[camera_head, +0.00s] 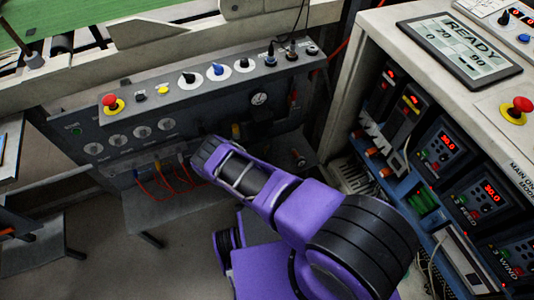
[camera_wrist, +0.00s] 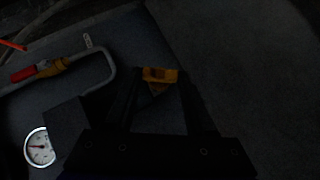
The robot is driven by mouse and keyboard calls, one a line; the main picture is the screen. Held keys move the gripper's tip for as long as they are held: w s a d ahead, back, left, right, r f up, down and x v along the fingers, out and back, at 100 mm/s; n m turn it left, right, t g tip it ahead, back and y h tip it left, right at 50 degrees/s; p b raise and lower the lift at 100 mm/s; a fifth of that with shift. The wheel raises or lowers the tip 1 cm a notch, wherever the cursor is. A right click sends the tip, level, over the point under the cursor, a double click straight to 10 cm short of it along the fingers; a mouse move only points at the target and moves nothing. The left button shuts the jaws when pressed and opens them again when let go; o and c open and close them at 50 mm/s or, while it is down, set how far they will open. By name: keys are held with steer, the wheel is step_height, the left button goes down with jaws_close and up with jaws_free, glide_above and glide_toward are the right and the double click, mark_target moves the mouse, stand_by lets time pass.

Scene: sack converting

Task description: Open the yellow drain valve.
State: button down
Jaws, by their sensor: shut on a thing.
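The yellow valve handle (camera_wrist: 160,75) sits between the tips of my gripper (camera_wrist: 160,82) in the upper middle of the wrist view. The fingers are shut on it, one on each side. Its lower part and stem are dark and hard to make out.
A round gauge (camera_wrist: 40,147) and a bent pipe with a red handle (camera_wrist: 24,74) lie left of my fingers in the wrist view. In the head view, red cables (camera_head: 165,181) hang left of my arm, and a control cabinet (camera_head: 345,75) stands at right.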

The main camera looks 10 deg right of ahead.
steer(key=shift+f+n+t+h, duration=0.1)
steer(key=shift+n+t+h, duration=0.4)
steer(key=shift+n+h, duration=0.2)
steer(key=shift+w+a, duration=0.1)
steer(key=shift+a, duration=0.05)
steer(key=shift+c, duration=1.2)
jaws_free()
